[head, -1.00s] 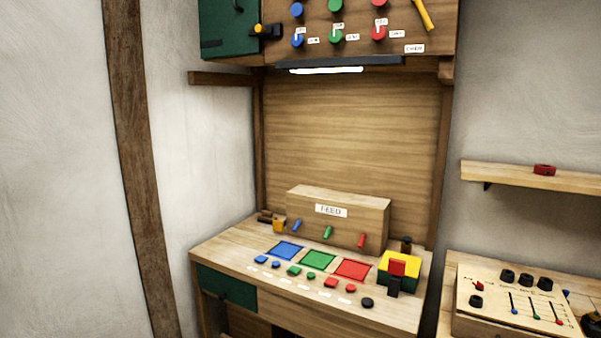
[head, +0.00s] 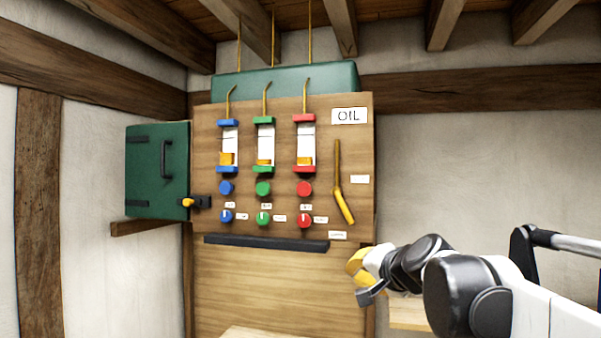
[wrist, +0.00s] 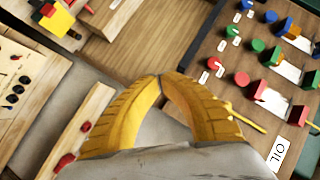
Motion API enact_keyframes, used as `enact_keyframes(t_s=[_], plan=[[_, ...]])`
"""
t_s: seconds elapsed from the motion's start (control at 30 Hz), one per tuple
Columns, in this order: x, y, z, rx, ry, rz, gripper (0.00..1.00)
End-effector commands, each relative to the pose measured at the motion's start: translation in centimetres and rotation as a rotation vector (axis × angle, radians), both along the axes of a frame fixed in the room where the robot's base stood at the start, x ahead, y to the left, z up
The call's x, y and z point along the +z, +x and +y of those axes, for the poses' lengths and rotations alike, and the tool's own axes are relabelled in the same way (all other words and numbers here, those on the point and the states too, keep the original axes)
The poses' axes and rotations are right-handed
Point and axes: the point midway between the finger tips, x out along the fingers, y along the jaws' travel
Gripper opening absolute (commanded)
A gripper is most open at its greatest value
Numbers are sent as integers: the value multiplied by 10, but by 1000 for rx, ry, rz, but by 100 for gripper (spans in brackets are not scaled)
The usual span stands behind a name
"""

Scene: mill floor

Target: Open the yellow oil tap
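The oil panel (head: 210,130) is a wooden board with an OIL sign. On its right side is a long yellow bent lever (head: 340,185), thin and upright above, its thicker lower end slanting down to the right. It also shows in the wrist view (wrist: 245,118), partly behind my finger. A small yellow-knobbed black fitting (head: 188,202) sits at the panel's lower left, beside the green cabinet. My gripper (head: 358,274) has yellow fingers and is below and right of the lever, apart from it. In the wrist view its fingertips (wrist: 160,77) meet with nothing between them.
The panel carries blue (head: 226,187), green (head: 263,188) and red (head: 304,188) knobs below sight glasses. A dark ledge (head: 265,243) runs beneath. The green cabinet (head: 157,170) is at left. A shelf (wrist: 82,125) with a red object is in the wrist view. The wall right of the panel is bare.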

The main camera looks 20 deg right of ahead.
Motion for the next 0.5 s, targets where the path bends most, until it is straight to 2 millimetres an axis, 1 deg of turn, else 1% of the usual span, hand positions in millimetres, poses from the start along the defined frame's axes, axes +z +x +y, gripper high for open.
enact_keyframes(t_s=[0.03,0.1,0.2,0.3,0.33,0.4,0.5], plan=[[49,11,-22,-48,39,-34,0],[87,22,-49,-106,92,-82,0],[125,32,-79,-169,150,-132,0],[145,36,-97,-208,184,-164,0],[147,37,-100,-214,190,-169,0],[150,40,-105,-223,198,-177,0],[148,49,-107,-225,200,-179,0]])
